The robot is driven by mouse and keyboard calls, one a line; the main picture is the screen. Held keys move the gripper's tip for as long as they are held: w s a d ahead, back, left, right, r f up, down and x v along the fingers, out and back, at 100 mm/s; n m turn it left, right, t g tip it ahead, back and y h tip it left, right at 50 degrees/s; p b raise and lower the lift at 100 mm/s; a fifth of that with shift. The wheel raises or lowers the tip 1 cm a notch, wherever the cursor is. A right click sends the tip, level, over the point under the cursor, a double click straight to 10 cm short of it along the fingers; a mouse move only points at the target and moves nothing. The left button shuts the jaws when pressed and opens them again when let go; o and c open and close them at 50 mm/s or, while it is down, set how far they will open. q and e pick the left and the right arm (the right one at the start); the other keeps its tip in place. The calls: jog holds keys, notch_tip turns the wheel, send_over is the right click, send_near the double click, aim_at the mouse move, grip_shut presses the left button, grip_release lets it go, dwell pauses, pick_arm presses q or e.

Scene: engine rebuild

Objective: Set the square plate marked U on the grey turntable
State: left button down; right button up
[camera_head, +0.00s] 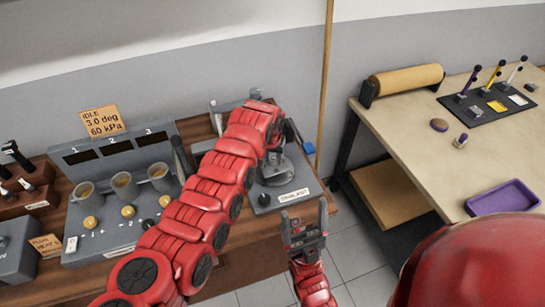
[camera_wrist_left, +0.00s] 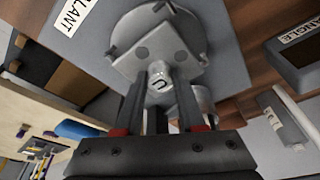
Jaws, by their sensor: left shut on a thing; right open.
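In the left wrist view, the grey square plate (camera_wrist_left: 158,52) has round marks and a central knob (camera_wrist_left: 158,81) lettered U. My left gripper (camera_wrist_left: 160,88) is shut on that knob. The plate lies over the round grey turntable (camera_wrist_left: 194,27), with its corners near or past the disc's edge; I cannot tell whether they touch. In the head view my left gripper (camera_head: 274,156) is above the grey turntable unit (camera_head: 285,195), and my arm hides most of it. My right gripper (camera_head: 305,222) is open and empty, in front of the bench's right end.
A grey unit with several cups (camera_head: 124,184) stands left on the wooden bench. A separate beige table (camera_head: 420,120) at right holds a brown roll (camera_head: 406,80), a black tool mat (camera_head: 487,104) and a purple tray (camera_head: 502,197). Tiled floor lies between them.

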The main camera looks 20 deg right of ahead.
pick_arm(q)
jog(key=shift+f+b, duration=0.25)
jog(key=shift+b, duration=0.3)
dwell(0.9)
jog(key=shift+f+b, duration=0.6)
jog(key=shift+b, duration=0.05)
dwell(1.1)
jog(key=shift+f+b, duration=0.15)
jog(key=shift+b, duration=0.5)
jog(key=shift+c, duration=2.2)
grip_release()
